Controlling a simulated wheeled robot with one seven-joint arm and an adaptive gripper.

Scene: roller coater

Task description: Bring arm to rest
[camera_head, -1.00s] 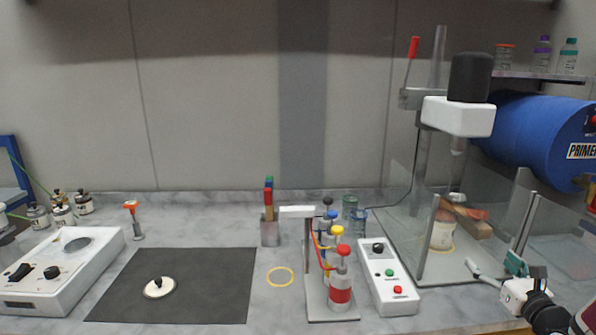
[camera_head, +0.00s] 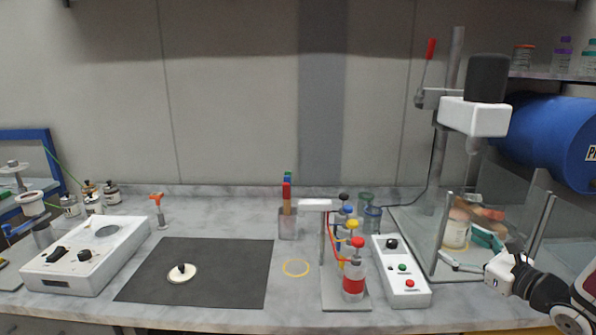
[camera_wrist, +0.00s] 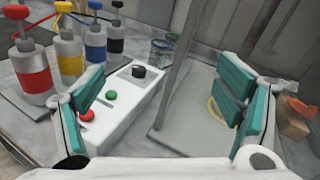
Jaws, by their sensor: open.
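In the wrist view the control box (camera_wrist: 125,95) shows between the fingers and behind the left one. My arm enters from the lower right corner.
The mixer stand (camera_head: 447,160) rises behind my gripper with clear panels around it; a can (camera_head: 456,232) stands inside. A rack of coloured-cap bottles (camera_head: 353,285) is left of the control box. A dark mat (camera_head: 215,285) with a white lid (camera_head: 182,273) lies farther left.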

